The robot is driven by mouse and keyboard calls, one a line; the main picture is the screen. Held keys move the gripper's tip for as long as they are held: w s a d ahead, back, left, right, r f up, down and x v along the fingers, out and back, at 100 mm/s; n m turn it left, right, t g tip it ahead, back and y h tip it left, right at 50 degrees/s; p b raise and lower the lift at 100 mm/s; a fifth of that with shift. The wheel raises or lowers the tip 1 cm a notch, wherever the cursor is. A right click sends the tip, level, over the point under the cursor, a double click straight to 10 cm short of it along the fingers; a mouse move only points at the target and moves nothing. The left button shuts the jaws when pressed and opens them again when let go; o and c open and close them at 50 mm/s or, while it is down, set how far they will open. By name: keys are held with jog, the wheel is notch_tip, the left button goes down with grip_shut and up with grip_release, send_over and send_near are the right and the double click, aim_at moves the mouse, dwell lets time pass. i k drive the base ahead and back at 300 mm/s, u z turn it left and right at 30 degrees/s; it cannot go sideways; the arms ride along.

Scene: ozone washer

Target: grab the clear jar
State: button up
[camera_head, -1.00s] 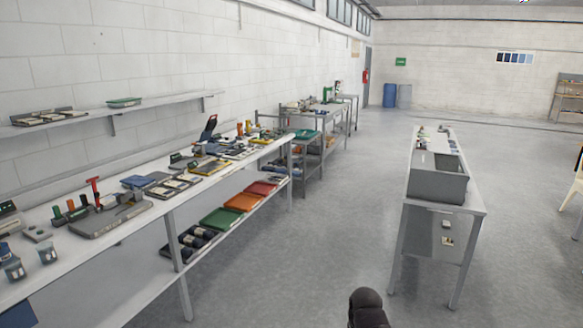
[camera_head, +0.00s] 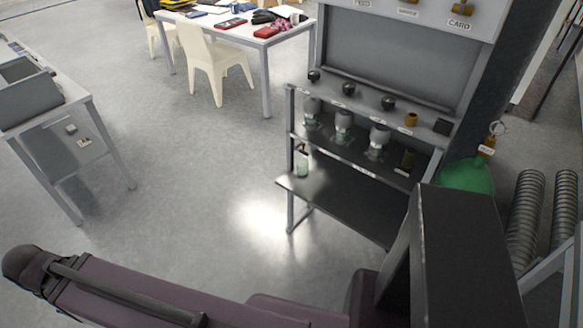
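A small clear, greenish jar or bottle with a dark top (camera_head: 301,165) stands upright at the left end of the low dark shelf (camera_head: 345,200) of a grey station. Several clear vessels with pale upper parts, one of them a left vessel (camera_head: 312,112), sit in a row on the shelf above. I cannot tell which of these is the clear jar of the task. My purple arm lies across the bottom of the view, apart from all of them. My gripper is not in view.
A green rounded tank (camera_head: 467,177) and grey coiled hoses (camera_head: 525,215) stand right of the station. A white chair (camera_head: 212,65) and a cluttered table (camera_head: 262,38) are behind. A bench with a grey basin (camera_head: 28,95) is at left. The floor between is clear.

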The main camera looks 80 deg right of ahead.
aim_at(301, 163)
jog(key=u, duration=0.35)
jog(key=k, duration=0.1)
jog(key=z, duration=3)
jog(key=k, duration=0.6)
jog(key=u, duration=0.1)
jog(key=i, duration=0.3)
